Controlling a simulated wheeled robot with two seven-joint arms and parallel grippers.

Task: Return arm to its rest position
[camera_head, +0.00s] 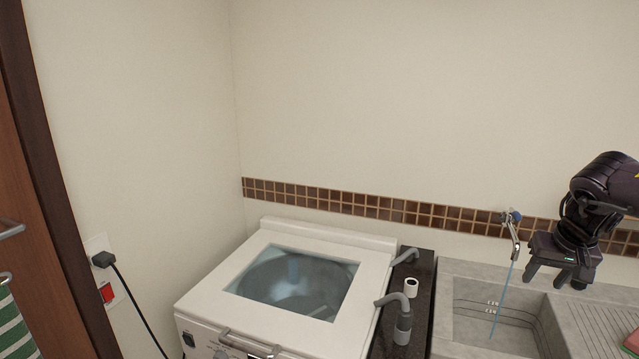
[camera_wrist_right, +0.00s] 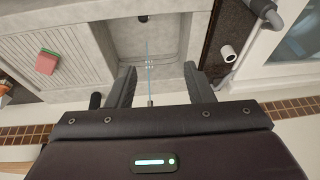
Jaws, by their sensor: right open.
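My right gripper (camera_head: 556,287) hangs above the grey stone sink (camera_head: 470,345) at the right of the head view, with its fingers pointing down. It is open and nothing shows between its fingers. In the right wrist view the two dark fingers (camera_wrist_right: 162,90) are spread apart over the sink basin (camera_wrist_right: 150,38). My left gripper is not in the head view.
A tap (camera_head: 514,236) on the tiled wall runs a thin blue stream close beside my right gripper. A white washing machine (camera_head: 195,300) stands to the left. Grey pipes (camera_head: 403,325) rise from the dark ledge (camera_head: 424,275) between. A red sponge-like block (camera_wrist_right: 47,62) lies on the ribbed drainboard.

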